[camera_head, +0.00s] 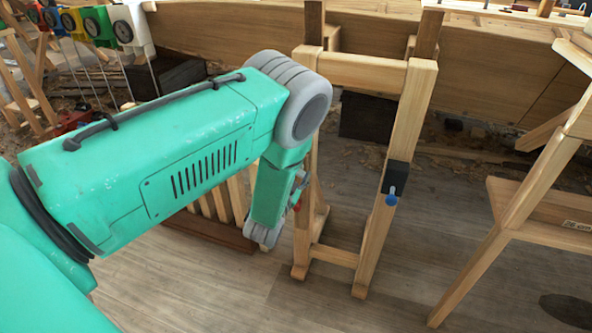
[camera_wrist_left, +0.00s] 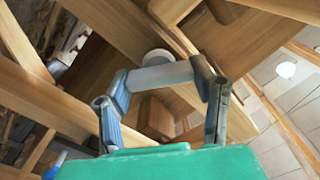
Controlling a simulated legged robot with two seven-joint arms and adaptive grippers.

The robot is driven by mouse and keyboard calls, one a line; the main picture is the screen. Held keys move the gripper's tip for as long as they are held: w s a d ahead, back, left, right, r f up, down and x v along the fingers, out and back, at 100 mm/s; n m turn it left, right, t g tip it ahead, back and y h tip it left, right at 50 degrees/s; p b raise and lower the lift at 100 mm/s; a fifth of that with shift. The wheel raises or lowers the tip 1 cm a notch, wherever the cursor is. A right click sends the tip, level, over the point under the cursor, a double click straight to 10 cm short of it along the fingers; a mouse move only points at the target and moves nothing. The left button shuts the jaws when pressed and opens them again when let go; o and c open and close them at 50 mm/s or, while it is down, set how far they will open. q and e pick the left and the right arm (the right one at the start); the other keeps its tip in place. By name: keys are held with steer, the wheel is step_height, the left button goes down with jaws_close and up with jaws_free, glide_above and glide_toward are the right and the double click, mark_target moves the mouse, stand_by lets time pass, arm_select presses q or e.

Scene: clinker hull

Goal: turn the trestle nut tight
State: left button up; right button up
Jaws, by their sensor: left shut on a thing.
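The wooden trestle (camera_head: 364,72) stands upright ahead of me. My left arm reaches across to its left post, and my left gripper (camera_head: 300,183) is beside that post, partly hidden by my wrist. In the left wrist view my left gripper (camera_wrist_left: 163,78) is shut on a pale grey bar that spans its fingertips, apparently the trestle nut (camera_wrist_left: 158,76). A pale round disc (camera_wrist_left: 158,56) shows just behind the bar. A black block with a blue knob (camera_head: 391,197) is on the right post. My right gripper is not in view.
The planked hull (camera_head: 480,60) runs behind the trestle. A wooden stepped stand (camera_head: 530,190) is at the right. Coloured reels (camera_head: 97,24) hang at the upper left. The floor (camera_head: 440,240) between trestle and stand is clear; wood shavings lie farther back.

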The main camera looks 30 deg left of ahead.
arm_select(q)
steer(key=shift+s+d+f, duration=0.1)
steer(key=shift+f, duration=0.05)
steer(key=o, duration=1.2)
steer(key=shift+c, duration=0.2)
steer(key=v, duration=1.2)
steer(key=shift+d, duration=0.1)
